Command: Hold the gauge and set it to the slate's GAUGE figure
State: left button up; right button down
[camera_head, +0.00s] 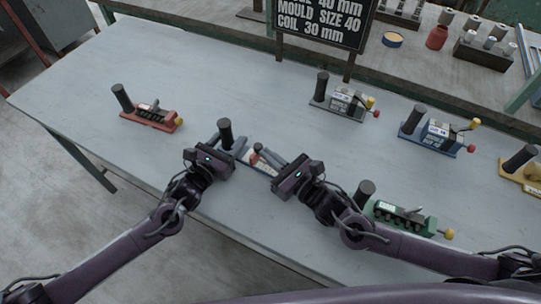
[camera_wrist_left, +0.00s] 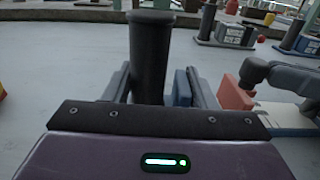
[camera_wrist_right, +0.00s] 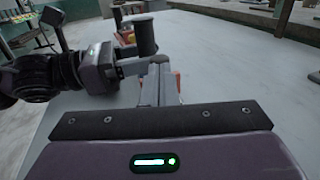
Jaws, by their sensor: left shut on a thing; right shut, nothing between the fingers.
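The gauge has an upright black handle (camera_head: 225,131), a blue base (camera_head: 241,147) with a white scale (camera_head: 263,168), and a red slider (camera_wrist_left: 235,94). My left gripper (camera_head: 222,147) is shut on the handle; in the left wrist view the handle (camera_wrist_left: 149,55) stands between its fingers. My right gripper (camera_head: 266,157) is shut and empty, its fingertips close beside the red slider. I cannot tell whether they touch. The scale's marks are too small to read. The slate (camera_head: 322,20) shows "40 mm", "MOULD SIZE 40" and "COIL 30 mm"; its top line is cut off.
Other handled tools stand around: red (camera_head: 151,117) at left, grey (camera_head: 341,102) and blue (camera_head: 436,134) behind right, green (camera_head: 405,218) near my right arm, yellow (camera_head: 524,172) at the right edge.

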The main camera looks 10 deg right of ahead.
jog(key=shift+x, duration=0.8)
jog(key=shift+s+d, duration=0.1)
jog(key=shift+s, duration=0.1)
